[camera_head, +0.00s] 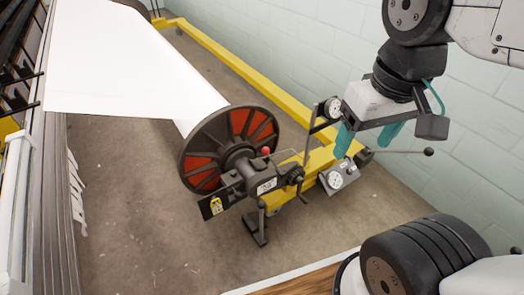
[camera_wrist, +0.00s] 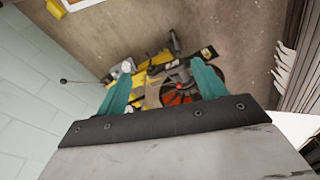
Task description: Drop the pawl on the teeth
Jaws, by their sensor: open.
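The warp beam's dark flange (camera_head: 232,120) with red panels stands in the middle of the head view. A dark mechanism (camera_head: 240,180) with a small red knob (camera_head: 265,151) sits in front of its hub. I cannot pick out the pawl or the ratchet teeth for certain at this size. My gripper (camera_head: 366,140) is open and empty, with teal fingers pointing down, right of the mechanism and apart from it. In the wrist view, the fingers of my gripper (camera_wrist: 160,80) spread above the yellow stand and the red-panelled flange (camera_wrist: 178,99), partly hidden behind them.
A round gauge (camera_head: 333,108) stands on a post near my gripper, and a dial box (camera_head: 340,175) sits below. A long rod with a ball end (camera_head: 428,151) reaches right. White cloth (camera_head: 130,65) runs to the beam. A yellow rail (camera_head: 240,70) lies behind, before a pale wall.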

